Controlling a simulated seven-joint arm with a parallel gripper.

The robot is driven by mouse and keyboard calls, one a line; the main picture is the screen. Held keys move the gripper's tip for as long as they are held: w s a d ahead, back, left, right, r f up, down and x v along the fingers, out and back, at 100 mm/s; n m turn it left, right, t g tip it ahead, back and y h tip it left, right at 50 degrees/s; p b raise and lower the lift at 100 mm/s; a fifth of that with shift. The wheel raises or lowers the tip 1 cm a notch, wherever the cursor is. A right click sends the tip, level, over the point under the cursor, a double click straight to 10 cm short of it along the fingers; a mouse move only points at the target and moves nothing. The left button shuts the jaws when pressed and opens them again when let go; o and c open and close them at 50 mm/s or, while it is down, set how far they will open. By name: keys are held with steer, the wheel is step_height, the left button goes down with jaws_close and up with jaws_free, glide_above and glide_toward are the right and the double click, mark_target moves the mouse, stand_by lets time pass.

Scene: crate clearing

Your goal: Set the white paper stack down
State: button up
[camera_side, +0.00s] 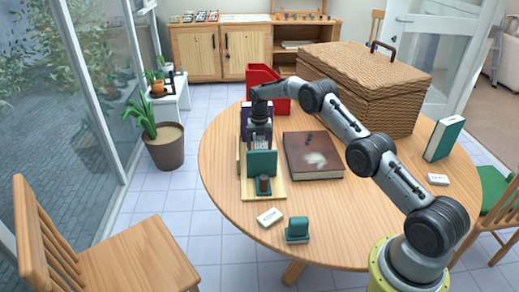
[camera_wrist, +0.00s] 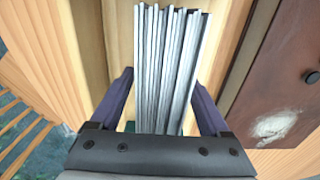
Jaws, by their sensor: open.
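The white paper stack (camera_wrist: 168,65) shows in the wrist view as several upright pale sheets seen edge-on, between my gripper's two dark purple fingers. My gripper (camera_wrist: 160,80) is open, with a gap between each finger and the stack. In the side view my gripper (camera_side: 259,135) points down over a pale wooden stand (camera_side: 277,190) on the round table. A teal panel (camera_side: 262,163) stands in front of it and a purple panel (camera_side: 244,118) behind it. The stack is mostly hidden there, and its lower end cannot be seen clearly.
A brown book (camera_side: 313,158) lies close to the right of the stand. A red file holder (camera_side: 265,72) and a large wicker basket (camera_side: 375,85) are behind. A teal block (camera_side: 298,229) and white label (camera_side: 270,217) are in front. A green book (camera_side: 444,138) stands far right.

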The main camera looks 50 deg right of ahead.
step_height(320, 180, up, 12)
steer(key=shift+r, duration=0.1)
steer(key=s+a+r+m+t, duration=0.1)
steer(key=s+a+r+m, duration=0.6)
steer(key=r, duration=0.4)
steer(key=s+a+r+m+t, duration=0.2)
steer(key=s+a+r+m, duration=0.35)
steer(key=s+r, duration=0.45)
steer(key=s+a+r+m+t, duration=0.1)
steer(key=s+a+m, duration=0.1)
steer(key=s+m, duration=0.35)
steer(key=s+a+r+m, duration=0.1)
steer(key=s+a+m, duration=0.15)
steer(key=s, duration=0.55)
steer(key=s+a+f+m, duration=0.1)
steer(key=s+f+m, duration=0.2)
steer(key=s, duration=0.3)
steer(key=s+a+f+m+t, duration=0.1)
steer(key=s+f+m, duration=0.1)
steer(key=s, duration=0.4)
steer(key=shift+s+a+f+m+t, duration=0.2)
steer(key=shift+s+f+m+t, duration=0.15)
steer(key=shift+m, duration=0.4)
